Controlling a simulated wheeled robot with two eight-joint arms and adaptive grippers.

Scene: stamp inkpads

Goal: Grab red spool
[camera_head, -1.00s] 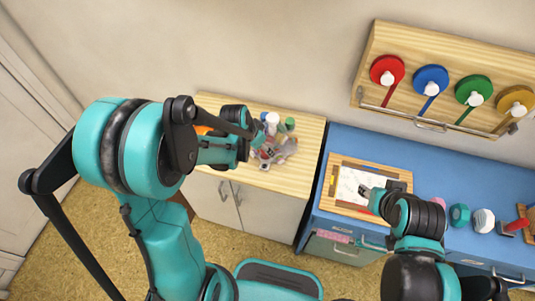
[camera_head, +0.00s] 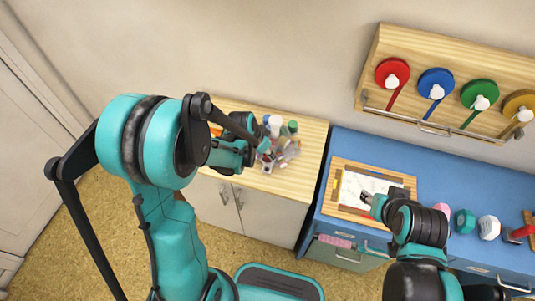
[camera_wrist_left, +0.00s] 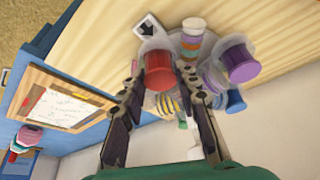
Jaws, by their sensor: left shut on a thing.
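A red spool (camera_wrist_left: 158,70) shows in the left wrist view, between the fingertips of my left gripper (camera_wrist_left: 160,78). This gripper is shut on it, next to the cluster of other spools. In the head view my left gripper (camera_head: 262,150) is over the wooden cabinet top at the cluster; the red spool cannot be made out there. My right gripper (camera_head: 369,197) is over the white paper on the wooden board; its finger opening is too small to judge.
A purple spool (camera_wrist_left: 241,64) and other coloured spools crowd close by on the wooden cabinet top (camera_head: 300,182). A blue counter (camera_head: 345,140) stands to the right, with a wooden board (camera_head: 407,180) on it. A rack (camera_head: 428,112) of coloured discs hangs above.

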